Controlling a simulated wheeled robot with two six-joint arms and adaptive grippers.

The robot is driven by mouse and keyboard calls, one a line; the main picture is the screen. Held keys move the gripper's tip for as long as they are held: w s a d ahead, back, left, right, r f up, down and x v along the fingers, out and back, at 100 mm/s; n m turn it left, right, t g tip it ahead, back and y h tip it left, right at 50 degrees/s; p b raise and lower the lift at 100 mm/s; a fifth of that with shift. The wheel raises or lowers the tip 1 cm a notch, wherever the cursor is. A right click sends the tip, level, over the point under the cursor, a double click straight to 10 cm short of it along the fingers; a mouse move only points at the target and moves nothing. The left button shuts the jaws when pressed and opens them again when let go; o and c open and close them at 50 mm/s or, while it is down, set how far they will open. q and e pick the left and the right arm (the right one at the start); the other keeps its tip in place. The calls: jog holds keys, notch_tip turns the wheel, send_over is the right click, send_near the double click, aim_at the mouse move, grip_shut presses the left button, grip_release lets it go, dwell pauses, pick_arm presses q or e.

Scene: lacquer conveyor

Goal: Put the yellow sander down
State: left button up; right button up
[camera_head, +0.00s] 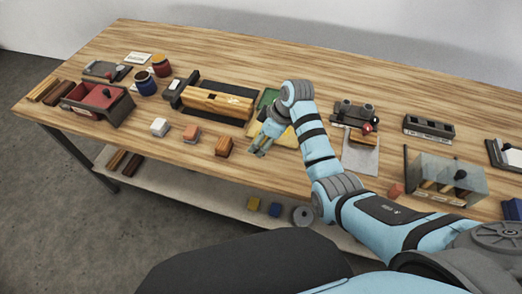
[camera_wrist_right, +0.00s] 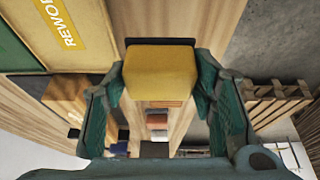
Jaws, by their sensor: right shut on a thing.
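The yellow sander (camera_wrist_right: 160,72) is a yellow block with a dark edge along its far side in the right wrist view. My right gripper (camera_wrist_right: 160,98) is shut on it, with one green finger on each side. In the head view, my right gripper (camera_head: 262,147) is low over the front part of the wooden table (camera_head: 340,75), just right of an orange-brown block (camera_head: 224,146). The sander is largely hidden there by the gripper. I cannot tell whether it touches the table. My left gripper is not in view.
A green and yellow panel (camera_head: 284,137) lies beside the gripper; its yellow part reads "REWO..." in the wrist view (camera_wrist_right: 75,35). Pink (camera_head: 191,133) and white (camera_head: 159,127) blocks stand to the left. A wooden piece in a dark fixture (camera_head: 217,102) is behind. The table's front edge is close.

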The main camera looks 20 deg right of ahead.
jog(key=f, duration=0.3)
jog(key=f+b, duration=0.1)
jog(key=f, duration=0.1)
jog(key=shift+w, duration=0.4)
jog(key=shift+f, duration=0.15)
jog(key=shift+s, duration=0.1)
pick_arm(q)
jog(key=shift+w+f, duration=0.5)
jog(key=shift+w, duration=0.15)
pick_arm(e)
jog(key=o, duration=1)
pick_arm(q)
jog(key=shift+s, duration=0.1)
